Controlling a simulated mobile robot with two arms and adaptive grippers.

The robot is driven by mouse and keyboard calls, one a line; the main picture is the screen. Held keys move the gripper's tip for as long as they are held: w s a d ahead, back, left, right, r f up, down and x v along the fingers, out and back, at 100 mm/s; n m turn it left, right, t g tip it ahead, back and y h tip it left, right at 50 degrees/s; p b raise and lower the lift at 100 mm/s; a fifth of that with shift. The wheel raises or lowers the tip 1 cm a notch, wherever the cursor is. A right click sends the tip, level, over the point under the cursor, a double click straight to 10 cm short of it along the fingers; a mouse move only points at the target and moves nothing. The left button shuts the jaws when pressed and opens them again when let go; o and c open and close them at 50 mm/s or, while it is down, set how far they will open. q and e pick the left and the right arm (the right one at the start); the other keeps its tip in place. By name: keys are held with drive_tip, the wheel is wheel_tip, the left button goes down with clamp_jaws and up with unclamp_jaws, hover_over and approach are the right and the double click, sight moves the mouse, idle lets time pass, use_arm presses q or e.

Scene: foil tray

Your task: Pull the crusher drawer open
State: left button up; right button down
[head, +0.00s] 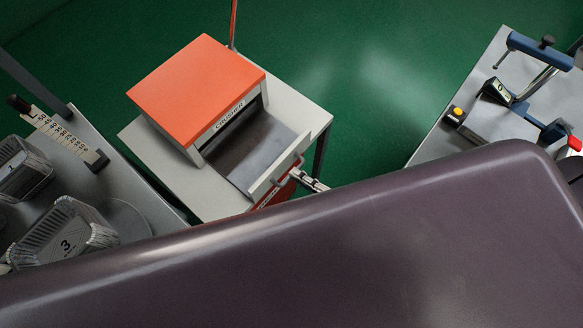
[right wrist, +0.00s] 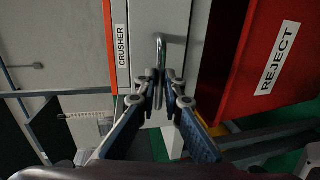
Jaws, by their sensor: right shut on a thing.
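The crusher (head: 195,90) is a box with an orange top and a white front labelled CRUSHER, in the head view. Its drawer (head: 245,152) stands out from the front, with its dark grey inside showing. The drawer's metal handle (head: 289,168) is on its pale front panel; it also shows in the right wrist view (right wrist: 161,48). My right gripper (right wrist: 160,82) is shut on the handle. In the head view only a small part of this gripper (head: 309,181) shows beside the handle. My left gripper is not in view.
A red bin labelled REJECT (right wrist: 275,65) is close to the right gripper. Foil trays (head: 65,232) are on the left table. A bench with a blue clamp (head: 540,50) is at the right. My large dark body part hides the lower head view.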

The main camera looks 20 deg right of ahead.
drive_tip(key=c, duration=2)
unclamp_jaws()
drive_tip(key=shift+c, duration=0.2)
drive_tip(key=v, duration=1.2)
drive_tip(key=s+d+f+m+g+h, duration=0.1)
drive_tip(key=d+f+m+h, duration=0.2)
drive_tip(key=f, duration=0.5)
drive_tip(key=s+d+f+m+g+h, duration=0.1)
drive_tip(key=d+f+m+g+h, duration=0.1)
drive_tip(key=f+m, duration=0.4)
drive_tip(key=s+d+f+m+g+h, duration=0.1)
drive_tip(key=d+f+m+h, duration=0.15)
drive_tip(key=f, duration=0.65)
drive_tip(key=s+a+f+m+g+h, duration=0.1)
drive_tip(key=s+a+f+m+g, duration=0.1)
drive_tip(key=s+f+m+g, duration=0.6)
drive_tip(key=s+f+m, duration=0.3)
drive_tip(key=s+f, duration=0.3)
drive_tip(key=s, duration=0.1)
drive_tip(key=shift+f, duration=0.4)
